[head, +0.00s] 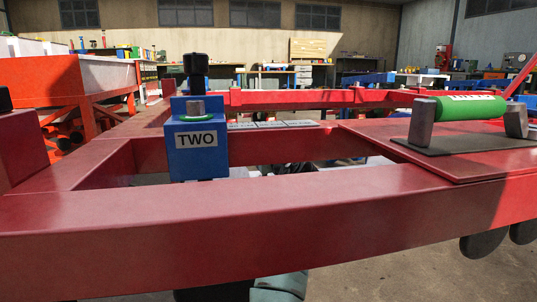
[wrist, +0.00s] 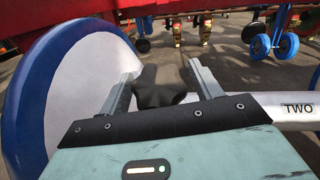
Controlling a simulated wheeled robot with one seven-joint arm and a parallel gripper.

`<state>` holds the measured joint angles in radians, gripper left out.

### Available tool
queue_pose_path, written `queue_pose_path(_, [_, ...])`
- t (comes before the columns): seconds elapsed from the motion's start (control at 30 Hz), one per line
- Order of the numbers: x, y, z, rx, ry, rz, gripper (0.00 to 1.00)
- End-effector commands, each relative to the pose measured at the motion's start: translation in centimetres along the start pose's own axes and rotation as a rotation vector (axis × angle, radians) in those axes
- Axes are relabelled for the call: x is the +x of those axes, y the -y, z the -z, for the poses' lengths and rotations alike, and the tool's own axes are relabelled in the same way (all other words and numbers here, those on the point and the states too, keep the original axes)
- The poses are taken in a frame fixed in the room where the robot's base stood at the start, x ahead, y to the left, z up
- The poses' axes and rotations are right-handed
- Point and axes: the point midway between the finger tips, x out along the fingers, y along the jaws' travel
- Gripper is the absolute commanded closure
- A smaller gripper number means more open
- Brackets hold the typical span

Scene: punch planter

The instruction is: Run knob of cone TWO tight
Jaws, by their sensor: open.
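In the wrist view, my gripper (wrist: 165,76) is open, with one finger on each side of a dark lobed knob (wrist: 160,88). I cannot tell whether either finger touches the knob. In the head view, a blue block labelled TWO (head: 196,160) stands on the red frame, with a black top piece (head: 196,64). The gripper's fingers and the lobed knob are not visible there.
A red beam (head: 270,215) crosses the head view's foreground. A green roller (head: 468,107) sits in grey brackets at the right. Blue wheels (wrist: 288,45) show at the wrist view's upper right. Workbenches line the back wall.

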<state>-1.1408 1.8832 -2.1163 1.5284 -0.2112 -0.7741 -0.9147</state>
Motion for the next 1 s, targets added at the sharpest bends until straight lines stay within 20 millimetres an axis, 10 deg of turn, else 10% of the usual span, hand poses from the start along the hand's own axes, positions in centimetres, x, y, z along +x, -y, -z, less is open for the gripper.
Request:
queue_pose_path(0.2, [0.02, 0.02, -0.05, 0.0, 0.0, 0.0, 0.36])
queue_pose_path(0.37, [0.01, 0.01, -0.04, 0.0, 0.0, 0.0, 0.8])
queue_pose_path(1.0, [0.04, 0.27, -0.81, 0.133, -0.002, 0.176, 0.81])
